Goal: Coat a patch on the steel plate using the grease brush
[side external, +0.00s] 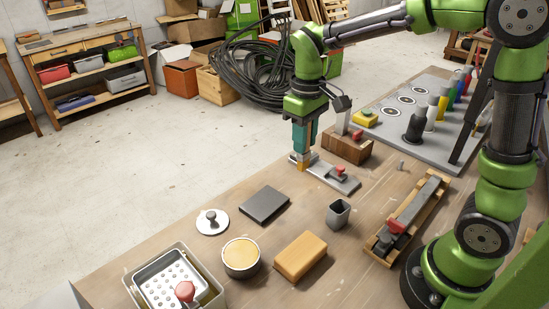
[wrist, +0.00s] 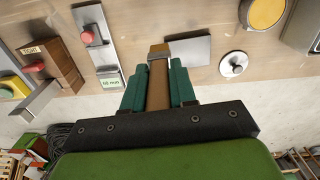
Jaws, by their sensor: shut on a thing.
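My gripper (side external: 303,142) has teal fingers and points down near the far edge of the bench. It is shut on the grease brush (side external: 299,160), whose brown handle shows between the fingers in the wrist view (wrist: 158,87). The brush's tan end points away from the fingers. The steel plate (side external: 264,205) is a flat dark grey square lying on the bench, and looks lighter in the wrist view (wrist: 188,51). In the side view the brush is up and right of the plate, apart from it. An open tin (side external: 241,256) holds yellowish grease.
A lid with a knob (side external: 212,222) lies beside the tin. A metal slide with a red knob (side external: 336,175) and a wooden block (side external: 347,147) stand close to my gripper. A grey cup (side external: 338,213), an orange block (side external: 300,256) and a perforated tray (side external: 175,280) stand nearer.

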